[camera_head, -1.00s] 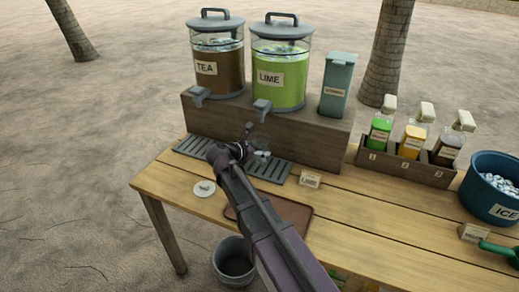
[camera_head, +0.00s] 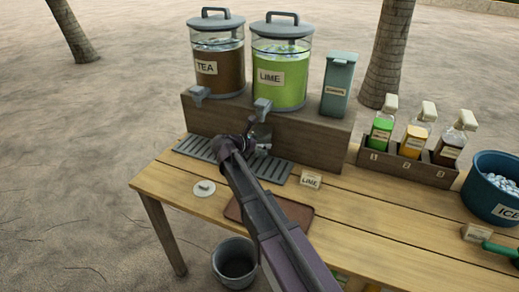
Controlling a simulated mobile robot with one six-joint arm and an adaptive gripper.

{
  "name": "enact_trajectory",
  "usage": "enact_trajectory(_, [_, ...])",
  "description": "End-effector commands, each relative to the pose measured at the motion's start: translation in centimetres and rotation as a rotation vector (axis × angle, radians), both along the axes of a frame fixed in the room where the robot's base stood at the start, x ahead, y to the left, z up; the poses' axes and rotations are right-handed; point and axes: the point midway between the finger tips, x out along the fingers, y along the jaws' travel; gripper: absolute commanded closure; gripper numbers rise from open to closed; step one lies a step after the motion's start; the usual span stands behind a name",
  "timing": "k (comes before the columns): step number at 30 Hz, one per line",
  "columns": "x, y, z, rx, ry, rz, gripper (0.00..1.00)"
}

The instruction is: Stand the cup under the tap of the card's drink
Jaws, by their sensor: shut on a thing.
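The card (camera_head: 311,180) on the table reads LIME. The lime dispenser (camera_head: 281,77) holds green drink, and its grey tap (camera_head: 262,107) points forward over the drip tray. My gripper (camera_head: 251,138) is in front of the wooden riser, just below and slightly left of this tap. It is shut on a small, clear-looking cup (camera_head: 264,135), mostly hidden by the gripper. The cup shows close below the lime tap; whether it touches the drip grate (camera_head: 272,171) I cannot tell. The tea dispenser (camera_head: 218,70) with its own tap (camera_head: 200,92) stands to the left.
A teal box (camera_head: 338,85) stands on the riser (camera_head: 318,140). A bottle rack (camera_head: 404,165) and a blue ice bucket (camera_head: 493,188) are on the right. A white lid-like disc (camera_head: 203,188) and a brown tray (camera_head: 297,212) lie in front. A grey bucket (camera_head: 235,262) stands on the ground.

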Motion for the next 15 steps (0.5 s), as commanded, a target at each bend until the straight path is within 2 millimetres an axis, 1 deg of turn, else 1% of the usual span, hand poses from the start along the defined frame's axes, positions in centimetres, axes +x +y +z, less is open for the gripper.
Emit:
enact_trajectory(1, [0.0, 0.0, -0.8, 0.0, 0.0, 0.0, 0.61])
enact_trajectory(7, [0.0, 0.0, -2.3, 0.0, 0.0, 0.0, 0.61])
enact_trajectory(11, [0.0, -0.1, -2.8, 0.0, 0.0, -0.001, 0.61])
enact_trajectory(15, [0.0, -0.1, -2.9, 0.0, 0.0, -0.001, 0.61])
